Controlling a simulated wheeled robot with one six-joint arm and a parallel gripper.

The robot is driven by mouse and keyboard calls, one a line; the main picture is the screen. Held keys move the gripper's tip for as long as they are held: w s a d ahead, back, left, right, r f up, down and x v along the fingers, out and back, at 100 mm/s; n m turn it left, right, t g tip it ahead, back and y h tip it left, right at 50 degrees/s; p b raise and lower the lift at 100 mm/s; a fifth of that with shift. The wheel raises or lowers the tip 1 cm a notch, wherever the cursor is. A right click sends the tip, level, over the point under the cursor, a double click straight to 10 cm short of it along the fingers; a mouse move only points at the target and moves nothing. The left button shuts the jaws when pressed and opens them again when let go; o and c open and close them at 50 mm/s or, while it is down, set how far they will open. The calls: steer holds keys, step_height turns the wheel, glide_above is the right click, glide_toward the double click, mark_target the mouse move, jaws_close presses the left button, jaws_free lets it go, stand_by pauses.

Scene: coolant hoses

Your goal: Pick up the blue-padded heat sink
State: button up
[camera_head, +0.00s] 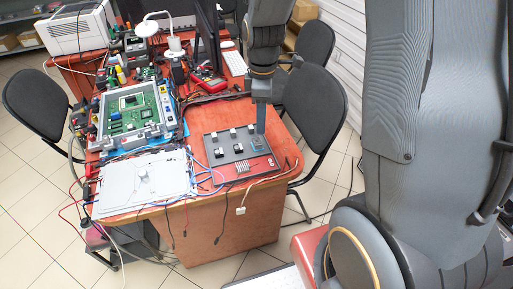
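A dark panel with a red front strip (230,172) lies on the near right of the red-brown table. Several small white and dark blocks, such as one white block (238,148), sit on it. A small dark piece with blue edges (257,144) is at the panel's right; it may be the blue-padded heat sink, but it is too small to be sure. A silvery finned piece (242,167) is on the red strip. My gripper (261,131) points down just above the blue-edged piece. I cannot tell whether it touches it or whether its fingers are apart.
A light grey plate (145,182) with loose wires lies left of the panel. A green circuit board in a frame (136,108) is behind it. A red multimeter (209,82) and monitors stand farther back. Black chairs (318,100) flank the table. Cables hang over the front edge.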

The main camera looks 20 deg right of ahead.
mark_target(257, 141)
steer(key=w+f+n, duration=0.1)
steer(key=w+f+n+b, duration=0.1)
steer(key=w+f+n, duration=0.1)
steer(key=shift+w+f+n, duration=0.15)
steer(key=shift+w+n, duration=0.1)
steer(key=shift+n, duration=0.05)
steer(key=shift+f, duration=0.25)
steer(key=shift+s+a+f+p, duration=0.1)
steer(key=shift+f+p, duration=0.3)
steer(key=shift+f, duration=1.45)
steer(key=shift+s+f+p, duration=0.1)
steer(key=shift+f+p, duration=0.3)
steer(key=shift+f, duration=1.45)
steer(key=shift+c, duration=0.4)
steer(key=c, duration=0.7)
